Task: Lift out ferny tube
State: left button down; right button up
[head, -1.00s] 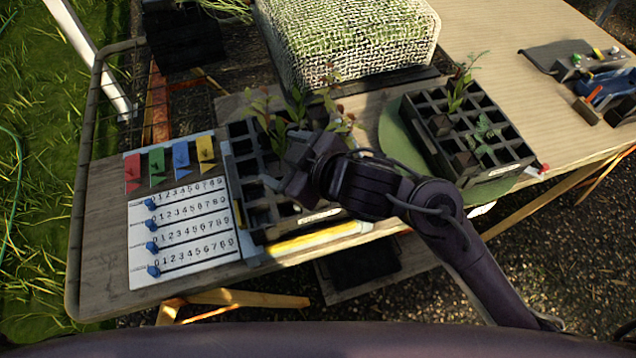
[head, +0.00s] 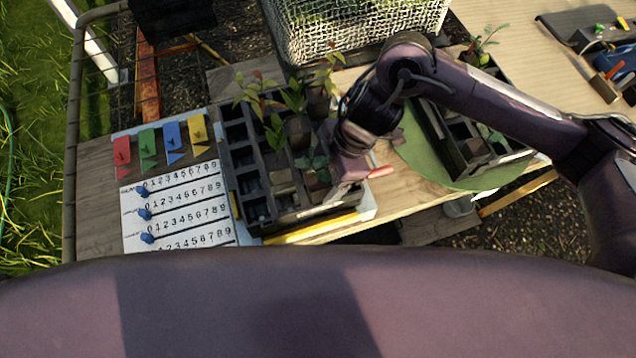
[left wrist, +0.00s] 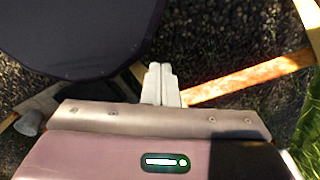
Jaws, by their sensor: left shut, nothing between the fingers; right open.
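A low plant with divided blue-green leaves (head: 312,162) stands in the left black tube tray (head: 262,222), near its right side. Another low, lacy green plant (head: 492,136) shows in the right tray (head: 492,160), partly behind my right arm. At this size I cannot tell for certain which one is the ferny tube. My right gripper (head: 342,178) is open at the right edge of the left tray, just right of the blue-green plant; its fingertips are hard to make out. My left gripper (left wrist: 161,82) is shut and empty above gravel in the left wrist view.
Taller leafy and reddish plants (head: 290,98) stand at the back of the left tray. A board with number scales (head: 180,208) and coloured tags lies left. The right tray sits on a green disc (head: 412,160). A mesh-sided crate (head: 345,30) stands behind.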

jog(key=shift+p+x, duration=0.65)
jog(key=shift+x, duration=1.75)
jog(key=shift+w+a, duration=0.1)
jog(key=shift+w, duration=0.1)
jog(key=c, duration=1.2)
